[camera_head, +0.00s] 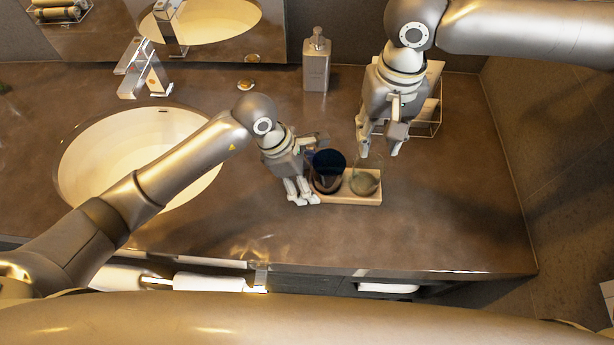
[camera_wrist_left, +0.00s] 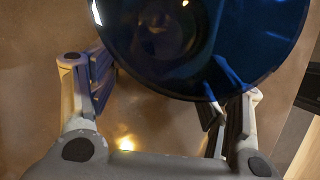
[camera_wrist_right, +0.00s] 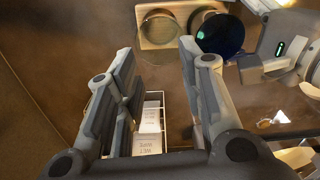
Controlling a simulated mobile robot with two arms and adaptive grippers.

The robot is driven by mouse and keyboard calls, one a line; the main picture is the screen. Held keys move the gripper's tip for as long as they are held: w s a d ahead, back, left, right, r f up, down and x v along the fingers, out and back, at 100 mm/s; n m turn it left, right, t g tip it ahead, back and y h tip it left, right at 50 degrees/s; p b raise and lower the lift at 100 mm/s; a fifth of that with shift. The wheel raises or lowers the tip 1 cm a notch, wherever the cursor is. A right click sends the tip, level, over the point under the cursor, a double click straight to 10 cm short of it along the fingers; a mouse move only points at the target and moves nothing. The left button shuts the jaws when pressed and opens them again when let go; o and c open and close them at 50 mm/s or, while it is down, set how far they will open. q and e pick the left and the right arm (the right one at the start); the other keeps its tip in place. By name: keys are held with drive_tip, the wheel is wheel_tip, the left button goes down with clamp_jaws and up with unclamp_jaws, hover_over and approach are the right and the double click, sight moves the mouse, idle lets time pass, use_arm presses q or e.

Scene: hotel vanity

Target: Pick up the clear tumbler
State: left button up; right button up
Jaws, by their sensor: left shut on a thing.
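The clear tumbler (camera_head: 366,183) stands in the right part of a small pale tray (camera_head: 345,200). In the right wrist view it (camera_wrist_right: 158,28) shows faintly beyond my fingertips. A dark blue tumbler (camera_head: 328,163) is beside it at the tray's left end; it also shows large in the left wrist view (camera_wrist_left: 200,45). My left gripper (camera_head: 311,172) is shut on the blue tumbler from the left. My right gripper (camera_head: 379,150) is open and empty, pointing down just above and behind the clear tumbler. Contact with the clear tumbler cannot be told.
A wire rack (camera_head: 428,126) with wipe packets stands behind my right gripper. A soap dispenser (camera_head: 316,62) is at the back. A sink (camera_head: 95,160) with a tap (camera_head: 140,72) is at left. The counter right of the tray is clear.

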sight(372, 160)
drive_tip(key=o, duration=0.7)
drive_tip(key=shift+c, duration=0.2)
drive_tip(key=shift+o, duration=1.2)
drive_tip(key=shift+n, duration=0.3)
drive_tip(key=shift+o, duration=0.5)
drive_tip(key=shift+a+f+n, duration=0.1)
drive_tip(key=shift+a+n, duration=0.05)
drive_tip(key=shift+n, duration=0.25)
drive_tip(key=f+n, duration=0.2)
drive_tip(key=n, duration=0.3)
drive_tip(key=f+n, duration=0.3)
drive_tip(key=n, duration=0.2)
drive_tip(key=f+n, duration=0.2)
drive_tip(key=n, duration=0.3)
drive_tip(key=shift+w+d+f, duration=0.2)
drive_tip(key=shift+d+f, duration=0.1)
drive_tip(key=shift+f, duration=0.05)
drive_tip(key=shift+s+a+f, duration=0.1)
drive_tip(key=shift+f, duration=1.3)
drive_tip(key=shift+s+a+f, duration=0.1)
drive_tip(key=shift+f, duration=1.3)
